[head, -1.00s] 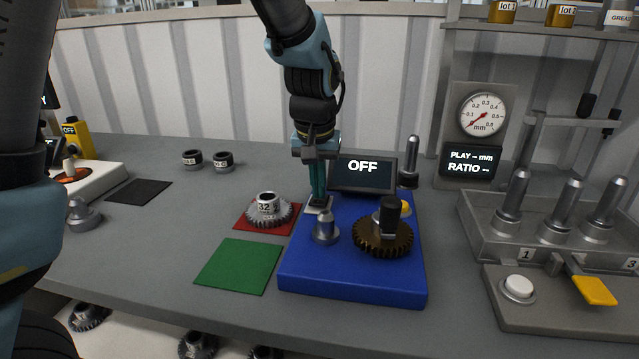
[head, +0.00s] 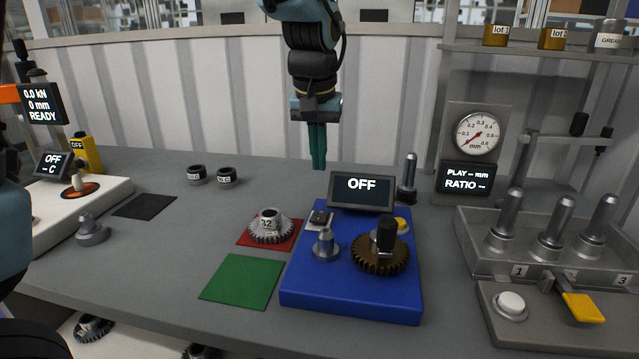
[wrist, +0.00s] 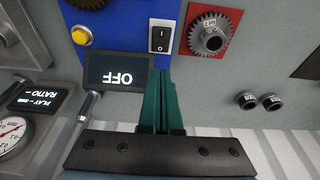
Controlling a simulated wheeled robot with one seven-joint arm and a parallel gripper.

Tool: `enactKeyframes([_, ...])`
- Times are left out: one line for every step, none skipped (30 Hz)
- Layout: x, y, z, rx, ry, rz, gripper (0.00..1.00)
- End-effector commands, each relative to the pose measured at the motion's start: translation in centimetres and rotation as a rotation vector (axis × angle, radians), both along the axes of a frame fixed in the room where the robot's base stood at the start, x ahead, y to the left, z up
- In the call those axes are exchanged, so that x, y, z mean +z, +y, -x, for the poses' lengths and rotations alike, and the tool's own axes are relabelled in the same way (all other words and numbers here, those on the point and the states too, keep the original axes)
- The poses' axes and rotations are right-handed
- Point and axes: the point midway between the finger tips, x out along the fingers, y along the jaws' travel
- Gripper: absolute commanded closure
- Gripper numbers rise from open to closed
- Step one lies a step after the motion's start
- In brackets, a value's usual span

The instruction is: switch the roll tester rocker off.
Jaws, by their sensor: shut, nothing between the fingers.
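The roll tester is a blue base (head: 345,291) with a small display (head: 361,192) that reads OFF. Its rocker (head: 319,218) is a black switch on a pale plate at the base's back left corner. The rocker also shows in the wrist view (wrist: 160,38), with I and O marks. A bronze gear (head: 382,254) and a steel peg (head: 325,246) sit on the base. My gripper (head: 318,165) is shut and empty, its green fingers pointing down above and behind the rocker, apart from it. The fingers also show in the wrist view (wrist: 163,76).
A steel gear (head: 270,228) rests on a red mat, with a green mat (head: 242,280) in front. Two dark rings (head: 211,175) lie at the back left. A gauge stand (head: 474,135) and a grey fixture with pegs (head: 545,248) stand at the right.

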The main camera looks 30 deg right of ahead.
Motion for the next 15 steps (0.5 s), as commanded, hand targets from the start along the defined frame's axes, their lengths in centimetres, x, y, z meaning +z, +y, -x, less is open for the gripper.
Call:
enactKeyframes([0.8,0.1,0.0,0.001,-0.003,0.004,1.00])
enactKeyframes([1.2,0.1,0.1,0.001,-0.001,0.003,1.00])
enactKeyframes([1.8,0.1,0.1,0.001,-0.001,0.003,1.00])
enactKeyframes([2.1,0.2,0.1,0.001,-0.001,0.002,1.00])
enactKeyframes([2.4,0.2,0.2,0.001,-0.001,0.002,1.00])
enactKeyframes([2.7,0.2,0.2,0.001,-0.001,0.002,1.00])
enactKeyframes([2.9,0.3,0.2,0.001,-0.001,0.001,1.00])
enactKeyframes([3.0,0.3,0.2,0.001,0.000,0.000,1.00])
enactKeyframes([3.1,0.3,0.2,0.001,0.000,0.000,1.00])
enactKeyframes([3.2,0.3,0.3,0.001,0.001,-0.001,1.00])
enactKeyframes([3.3,0.3,0.3,0.001,0.001,-0.001,1.00])
enactKeyframes([3.3,0.3,0.3,0.001,0.000,-0.001,1.00])
enactKeyframes([3.3,0.3,0.3,0.001,0.000,-0.001,1.00])
enactKeyframes([3.3,0.3,0.3,0.001,0.000,-0.001,1.00])
enactKeyframes([3.3,0.3,0.3,0.001,0.000,-0.001,1.00])
